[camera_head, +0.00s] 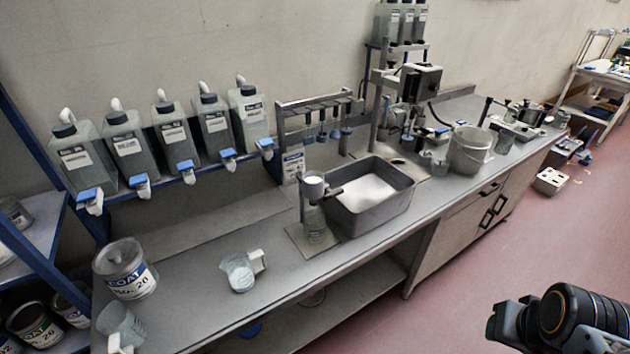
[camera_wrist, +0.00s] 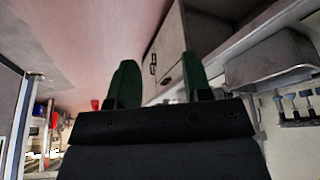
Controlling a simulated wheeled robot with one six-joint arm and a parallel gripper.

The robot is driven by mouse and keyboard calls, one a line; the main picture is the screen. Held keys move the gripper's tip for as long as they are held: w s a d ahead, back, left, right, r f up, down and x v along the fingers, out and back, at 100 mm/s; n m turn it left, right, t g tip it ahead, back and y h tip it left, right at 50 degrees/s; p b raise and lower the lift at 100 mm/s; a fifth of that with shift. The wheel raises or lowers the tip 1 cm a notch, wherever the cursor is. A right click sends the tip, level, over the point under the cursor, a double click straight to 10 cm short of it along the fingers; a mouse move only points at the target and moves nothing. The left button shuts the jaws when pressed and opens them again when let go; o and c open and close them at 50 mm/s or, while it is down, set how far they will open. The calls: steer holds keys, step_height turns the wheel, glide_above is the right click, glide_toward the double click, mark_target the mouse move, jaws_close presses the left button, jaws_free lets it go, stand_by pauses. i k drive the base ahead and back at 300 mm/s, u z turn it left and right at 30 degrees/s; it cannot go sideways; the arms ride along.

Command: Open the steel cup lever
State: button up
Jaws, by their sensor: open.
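On the bench, a small stand holds a steel cup with a whitish top (camera_head: 313,186). A short dark lever-like part (camera_head: 334,192) sticks out at its right side; I cannot tell its exact position. A clear glass (camera_head: 316,228) stands under the cup. My gripper shows in the wrist view (camera_wrist: 158,82) with two green fingers apart and nothing between them. In the head view my arm is at the lower right, over the floor and well away from the cup stand. The cup stand cannot be made out in the wrist view.
A grey basin (camera_head: 378,208) stands right beside the cup stand. A clear jug (camera_head: 240,271) and a COAT can (camera_head: 125,270) stand to its left. Several jugs with blue taps (camera_head: 185,166) sit on a rack behind. A bucket (camera_head: 467,150) is farther right. The red floor (camera_head: 480,270) before the bench is clear.

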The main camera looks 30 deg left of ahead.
mark_target(326, 196)
steer(key=u, duration=0.9)
steer(key=i, duration=0.85)
steer(key=u, duration=0.9)
